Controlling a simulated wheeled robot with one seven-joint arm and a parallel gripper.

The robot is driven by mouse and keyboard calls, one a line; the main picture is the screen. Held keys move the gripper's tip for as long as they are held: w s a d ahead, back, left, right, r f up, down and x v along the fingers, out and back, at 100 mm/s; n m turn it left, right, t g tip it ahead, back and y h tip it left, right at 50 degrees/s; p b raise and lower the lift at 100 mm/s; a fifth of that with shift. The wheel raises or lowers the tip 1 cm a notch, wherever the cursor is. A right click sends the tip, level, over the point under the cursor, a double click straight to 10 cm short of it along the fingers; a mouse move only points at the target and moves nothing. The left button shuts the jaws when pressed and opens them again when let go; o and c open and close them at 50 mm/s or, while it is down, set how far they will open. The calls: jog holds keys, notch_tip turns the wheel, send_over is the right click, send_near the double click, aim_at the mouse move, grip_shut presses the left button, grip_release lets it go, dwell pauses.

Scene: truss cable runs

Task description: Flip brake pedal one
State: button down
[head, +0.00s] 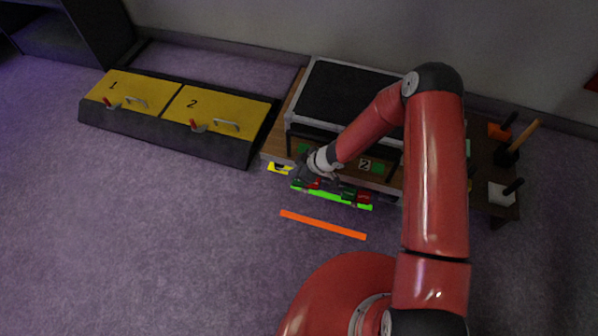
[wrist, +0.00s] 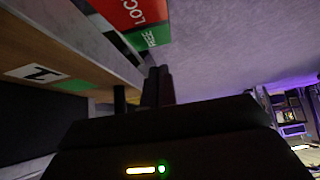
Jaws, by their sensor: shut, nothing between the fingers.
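Brake pedal one is not clearly separate from its surroundings. In the wrist view a red plate (wrist: 140,10) lettered "LOC…" and a green plate (wrist: 150,38) lettered "FREE" sit at the top, near a white label (wrist: 32,73) that appears to read 1. My gripper (wrist: 158,85) is shut and empty, its dark fingers just below the green plate; I cannot tell if they touch anything. In the head view my gripper (head: 301,176) is low at the front of the wooden platform (head: 272,145), by its left part. A red-and-dark pedal (head: 362,198) shows to its right.
A black case (head: 345,90) stands on the platform. A bright green strip (head: 335,197) and an orange strip (head: 323,224) lie in front. A dark box with yellow lids (head: 215,110) is at left. Handled tools (head: 510,145) stand at right. Open floor (head: 160,240) lies front left.

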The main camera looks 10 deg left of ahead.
jog(key=a+r+p+v, duration=0.1)
jog(key=p+v, duration=0.1)
jog(key=v, duration=0.9)
jog(key=shift+w+a+r+p, duration=0.15)
jog(key=shift+a+r+p, duration=0.15)
jog(key=shift+a+p, duration=0.1)
